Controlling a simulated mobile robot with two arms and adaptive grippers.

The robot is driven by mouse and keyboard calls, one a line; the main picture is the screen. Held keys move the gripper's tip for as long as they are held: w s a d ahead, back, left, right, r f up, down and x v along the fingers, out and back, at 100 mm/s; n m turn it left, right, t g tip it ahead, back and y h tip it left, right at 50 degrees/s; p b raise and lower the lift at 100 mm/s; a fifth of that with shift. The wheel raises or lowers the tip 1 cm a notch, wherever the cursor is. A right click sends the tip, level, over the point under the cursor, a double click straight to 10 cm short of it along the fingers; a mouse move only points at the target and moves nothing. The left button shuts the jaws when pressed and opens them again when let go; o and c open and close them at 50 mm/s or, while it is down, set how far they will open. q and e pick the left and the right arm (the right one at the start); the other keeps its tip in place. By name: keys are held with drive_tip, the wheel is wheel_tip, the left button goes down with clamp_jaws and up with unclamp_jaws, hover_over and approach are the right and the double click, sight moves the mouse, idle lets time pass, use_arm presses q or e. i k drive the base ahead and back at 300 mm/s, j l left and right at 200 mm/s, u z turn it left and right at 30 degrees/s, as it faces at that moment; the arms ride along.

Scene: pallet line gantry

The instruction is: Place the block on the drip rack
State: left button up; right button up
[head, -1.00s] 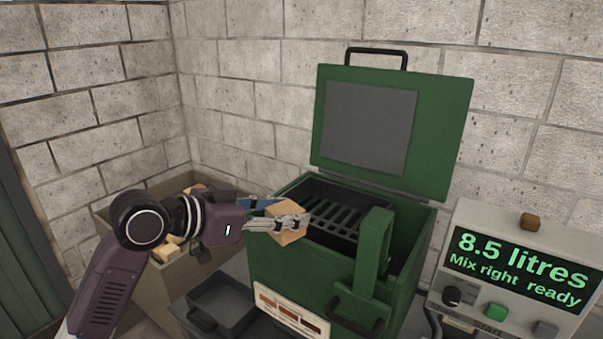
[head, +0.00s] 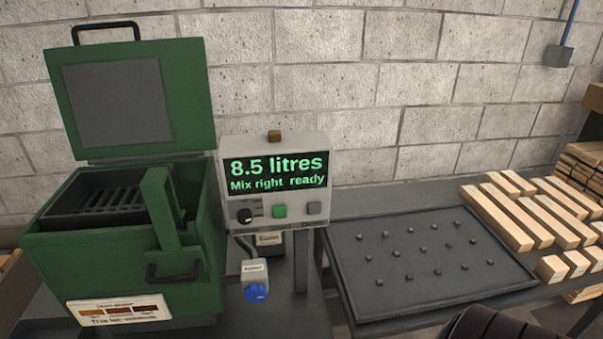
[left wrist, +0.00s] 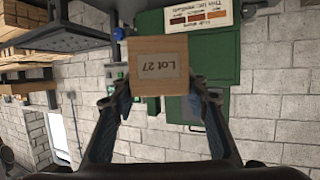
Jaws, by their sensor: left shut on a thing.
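The wooden block (left wrist: 158,66), labelled "Lot 27", is between the fingers of my left gripper (left wrist: 160,92) in the left wrist view. The gripper is shut on it and holds it in the air. The block and left gripper are outside the head view. A dark, shallow tray with rows of small studs (head: 375,290), which looks like the drip rack, lies on the table right of the control box. It is empty.
The green tank (head: 125,255) stands at the left with its lid (head: 115,90) raised and a slotted rack inside. The control box (head: 270,185) reads "8.5 litres, Mix right ready". A blue knob (head: 256,292) hangs below it. Several wooden bars (head: 515,222) lie right of the tray.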

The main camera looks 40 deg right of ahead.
sight(402, 247)
drive_tip(key=l+z, duration=0.15)
drive_tip(key=z, duration=0.3)
drive_tip(key=l+z, duration=0.1)
drive_tip(key=z, duration=0.4)
drive_tip(key=i+l+z, duration=0.1)
drive_tip(key=z, duration=0.35)
drive_tip(key=i+l+z, duration=0.1)
drive_tip(key=i+z, duration=0.4)
drive_tip(key=i, duration=0.1)
